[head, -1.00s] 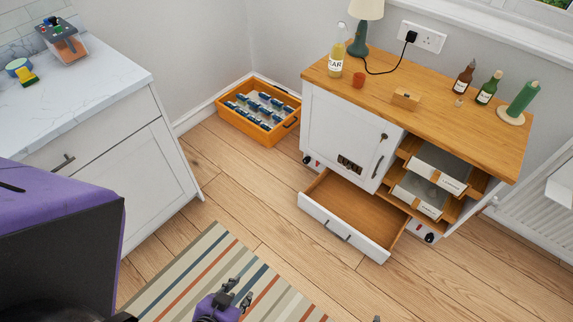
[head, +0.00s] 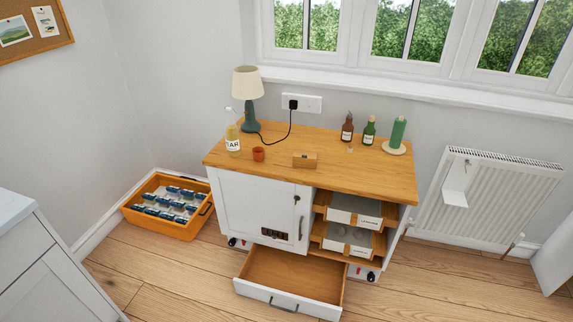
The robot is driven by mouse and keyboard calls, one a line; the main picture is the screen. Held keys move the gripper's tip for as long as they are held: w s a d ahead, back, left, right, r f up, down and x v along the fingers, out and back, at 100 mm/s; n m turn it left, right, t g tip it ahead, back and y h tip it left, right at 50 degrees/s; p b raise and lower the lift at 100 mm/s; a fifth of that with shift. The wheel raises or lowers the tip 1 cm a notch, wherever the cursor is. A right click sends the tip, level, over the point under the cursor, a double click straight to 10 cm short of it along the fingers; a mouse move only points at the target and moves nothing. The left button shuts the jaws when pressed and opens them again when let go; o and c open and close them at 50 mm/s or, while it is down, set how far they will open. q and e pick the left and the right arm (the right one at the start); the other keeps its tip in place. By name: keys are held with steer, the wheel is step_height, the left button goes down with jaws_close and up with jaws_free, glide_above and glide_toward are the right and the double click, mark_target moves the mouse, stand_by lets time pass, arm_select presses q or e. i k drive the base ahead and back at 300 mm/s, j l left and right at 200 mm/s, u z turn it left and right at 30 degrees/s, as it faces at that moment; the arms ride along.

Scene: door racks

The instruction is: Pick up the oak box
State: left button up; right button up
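A small oak box (head: 305,160) sits on the wooden top of the white cabinet (head: 350,178), near the middle of its front half. The box is light brown, with a small dark mark on its front face. It stands clear of its neighbours, with the small orange-red cup (head: 258,154) to its left. Neither of my grippers shows in the head view now.
A vinegar bottle (head: 232,133), lamp (head: 249,95) and its cord stand left on the top. Two bottles and a green candle (head: 397,132) stand right. The empty lower drawer (head: 292,280) juts out in front. An orange crate (head: 165,205) is on the floor left.

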mark_target(298, 162)
steer(key=i+l, duration=0.15)
steer(key=l, duration=0.2)
steer(key=i+l, duration=0.15)
steer(key=l, duration=0.2)
steer(key=i+l, duration=0.1)
steer(key=l, duration=0.25)
steer(key=i+l, duration=0.15)
steer(key=l, duration=0.2)
steer(key=l+z, duration=0.05)
